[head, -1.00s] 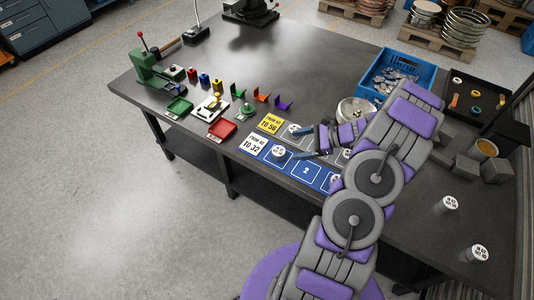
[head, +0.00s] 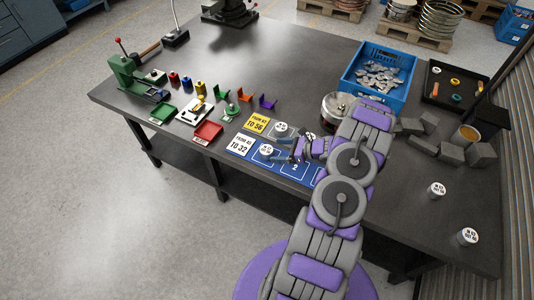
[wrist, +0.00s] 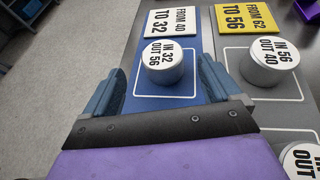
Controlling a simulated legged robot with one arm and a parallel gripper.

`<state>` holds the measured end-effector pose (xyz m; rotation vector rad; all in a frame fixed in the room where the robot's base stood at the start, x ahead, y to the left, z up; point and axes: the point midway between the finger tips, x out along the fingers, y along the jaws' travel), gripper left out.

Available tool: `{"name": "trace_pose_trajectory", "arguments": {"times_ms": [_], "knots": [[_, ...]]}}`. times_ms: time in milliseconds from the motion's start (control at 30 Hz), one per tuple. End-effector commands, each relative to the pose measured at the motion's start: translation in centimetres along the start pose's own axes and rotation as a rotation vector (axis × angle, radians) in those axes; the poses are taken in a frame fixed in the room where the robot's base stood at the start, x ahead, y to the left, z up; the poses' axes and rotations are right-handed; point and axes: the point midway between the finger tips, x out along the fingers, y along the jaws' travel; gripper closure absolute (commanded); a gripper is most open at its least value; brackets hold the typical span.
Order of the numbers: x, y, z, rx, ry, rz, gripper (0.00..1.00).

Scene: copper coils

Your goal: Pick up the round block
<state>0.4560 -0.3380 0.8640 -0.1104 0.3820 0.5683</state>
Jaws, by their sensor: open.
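A round white-topped block (head: 266,150) stands upright on the blue mat (head: 297,168). In the wrist view this round block (wrist: 163,62) reads "IN 32 OUT 56" and sits between the open fingers of my gripper (wrist: 161,72), with a gap on both sides. The gripper (head: 275,149) is low over the mat, its fingers pointing left toward the block. A second round block (wrist: 270,65), reading "IN 56 OUT 40", stands on the grey mat to the right. It also shows in the head view (head: 281,129). Part of another one is at the wrist view's right edge.
White (head: 238,146) and yellow (head: 256,124) label cards lie at the mats' ends. A red tray (head: 208,131) is to the left. A blue crate (head: 352,84) of metal pieces stands behind. Two round blocks (head: 437,189) (head: 467,237) stand at the right. The front left edge is near.

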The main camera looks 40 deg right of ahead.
Motion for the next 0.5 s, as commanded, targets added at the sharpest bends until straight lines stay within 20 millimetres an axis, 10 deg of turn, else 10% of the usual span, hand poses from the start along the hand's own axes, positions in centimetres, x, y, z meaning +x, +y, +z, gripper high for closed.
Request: {"name": "trace_pose_trajectory", "arguments": {"times_ms": [500], "knots": [[4.7, -0.3, -0.5, 0.001, 0.000, 0.003, 0.09]]}}
